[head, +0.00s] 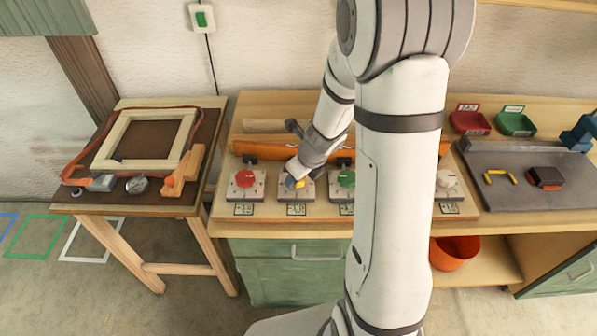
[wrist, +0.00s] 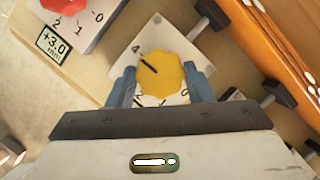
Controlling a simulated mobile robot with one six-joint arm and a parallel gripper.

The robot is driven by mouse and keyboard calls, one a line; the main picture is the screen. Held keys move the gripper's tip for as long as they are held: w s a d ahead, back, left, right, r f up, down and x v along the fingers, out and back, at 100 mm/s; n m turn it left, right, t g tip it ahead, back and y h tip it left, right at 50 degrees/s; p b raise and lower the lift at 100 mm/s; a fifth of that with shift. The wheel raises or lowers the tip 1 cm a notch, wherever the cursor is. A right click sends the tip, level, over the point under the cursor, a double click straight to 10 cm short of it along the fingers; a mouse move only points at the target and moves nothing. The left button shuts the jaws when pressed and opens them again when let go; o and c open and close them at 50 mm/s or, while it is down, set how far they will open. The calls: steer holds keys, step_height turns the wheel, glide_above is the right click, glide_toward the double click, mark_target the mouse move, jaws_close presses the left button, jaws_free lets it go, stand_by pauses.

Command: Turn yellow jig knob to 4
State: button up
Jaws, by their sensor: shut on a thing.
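The yellow jig knob (wrist: 165,75) sits on a white dial plate (wrist: 158,35) with numbers around it. Its black pointer line points to the upper left, close to the 4 in the wrist view. The 1 and 0 show below the knob, and another number there is partly hidden. My gripper (wrist: 160,84) is shut on the knob, one blue finger on each side. In the head view the yellow knob (head: 300,183) is mostly hidden by my gripper (head: 293,181).
A red knob (head: 244,178) on its own plate stands to the left, and a green knob (head: 347,178) to the right. A white knob (head: 446,179) is further right. An orange lath (head: 270,146) runs behind the knobs. Small label cards (head: 297,209) lie in front.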

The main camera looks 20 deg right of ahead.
mark_target(305, 191)
stand_by(0.3)
steer(key=o, duration=1)
steer(key=p+v, duration=0.3)
steer(key=v, duration=0.5)
steer(key=shift+a+p, duration=0.1)
steer(key=shift+p, duration=0.2)
